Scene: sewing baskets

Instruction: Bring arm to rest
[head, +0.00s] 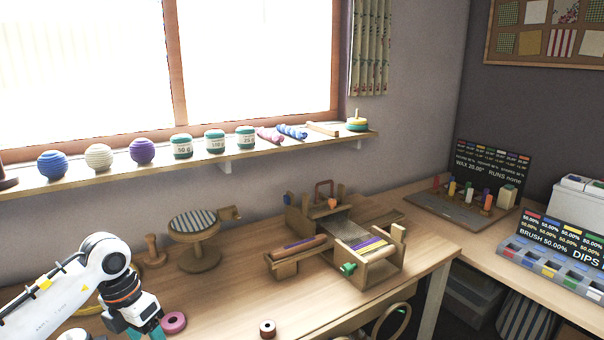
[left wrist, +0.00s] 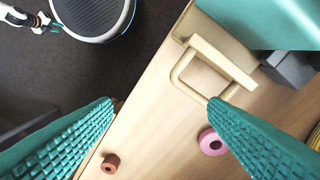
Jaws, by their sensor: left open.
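My left arm comes in from the lower left of the head view. Its left gripper (head: 148,330), with teal fingers, is low over the front left of the wooden table (head: 225,300). In the left wrist view the two ribbed teal fingers of the left gripper (left wrist: 160,105) stand wide apart with nothing between them. A pink ring-shaped spool (head: 174,322) lies on the table just right of the gripper; it also shows in the left wrist view (left wrist: 212,141), partly beside the right finger.
A striped round stool-like stand (head: 194,222) and a wooden loom (head: 345,245) stand behind. A shelf (head: 210,168) holds balls and jars. A pale handle (left wrist: 182,75) is close to the fingers in the left wrist view.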

